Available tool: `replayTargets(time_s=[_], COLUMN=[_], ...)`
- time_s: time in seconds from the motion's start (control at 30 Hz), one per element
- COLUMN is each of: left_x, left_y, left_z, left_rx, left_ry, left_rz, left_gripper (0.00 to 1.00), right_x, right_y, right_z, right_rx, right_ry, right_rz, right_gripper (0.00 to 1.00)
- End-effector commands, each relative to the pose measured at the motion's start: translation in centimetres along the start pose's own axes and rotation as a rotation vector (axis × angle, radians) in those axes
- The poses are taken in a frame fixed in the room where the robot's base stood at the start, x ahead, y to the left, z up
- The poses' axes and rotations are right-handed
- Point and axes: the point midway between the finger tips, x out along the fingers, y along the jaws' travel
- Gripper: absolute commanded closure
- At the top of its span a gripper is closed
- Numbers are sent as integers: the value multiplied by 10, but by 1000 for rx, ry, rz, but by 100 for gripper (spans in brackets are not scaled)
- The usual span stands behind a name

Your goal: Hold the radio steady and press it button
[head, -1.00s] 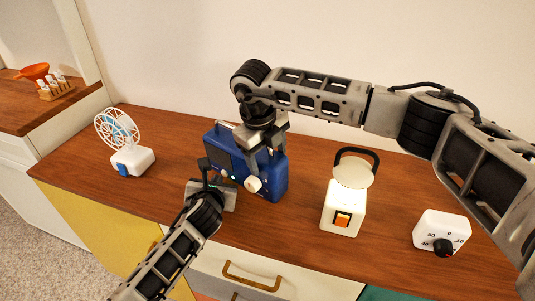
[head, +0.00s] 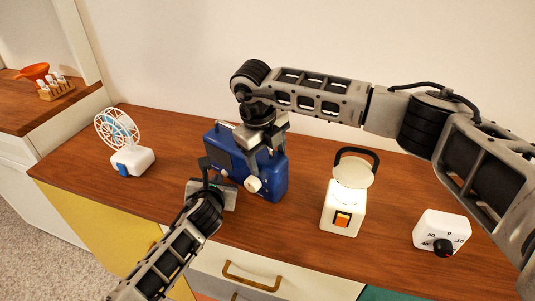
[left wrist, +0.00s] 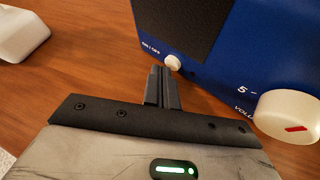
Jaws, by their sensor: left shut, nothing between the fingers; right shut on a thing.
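The blue radio (head: 269,177) stands upright on the wooden counter, with a dark panel and a white volume knob (head: 252,184) on its front. My right gripper (head: 258,138) reaches down from above and is shut on the radio's top. My left gripper (head: 206,170) is shut and empty in front of the radio's lower left. In the left wrist view, the closed left fingertips (left wrist: 164,72) are close to the small white on/off button (left wrist: 172,62) on the blue radio face (left wrist: 215,65). I cannot tell whether they touch it. The button is hidden in the head view.
A white fan (head: 130,150) stands left of the radio. A white lamp (head: 342,205) with an orange switch and a white timer (head: 441,232) with a black knob stand to the right. The counter's front edge lies below my left gripper.

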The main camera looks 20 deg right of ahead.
Motion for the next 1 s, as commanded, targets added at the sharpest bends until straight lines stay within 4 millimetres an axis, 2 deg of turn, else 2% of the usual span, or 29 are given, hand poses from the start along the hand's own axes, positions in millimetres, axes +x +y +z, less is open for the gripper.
replayTargets(time_s=[0.03, 0.53, 1.0], left_x=[-2, -9, -41], left_y=[1, 7, 30], left_z=[-2, -8, -32], left_rx=[1, 0, 1], left_ry=[0, 2, 2], left_rz=[0, 1, 0], left_gripper=[100, 100, 100], right_x=[5, 5, 5], right_y=[0, 0, -1], right_z=[-2, -2, -2], right_rx=[3, 3, 4], right_ry=[10, 9, 9], right_rz=[-3, -3, -4], right_gripper=[74, 74, 74])
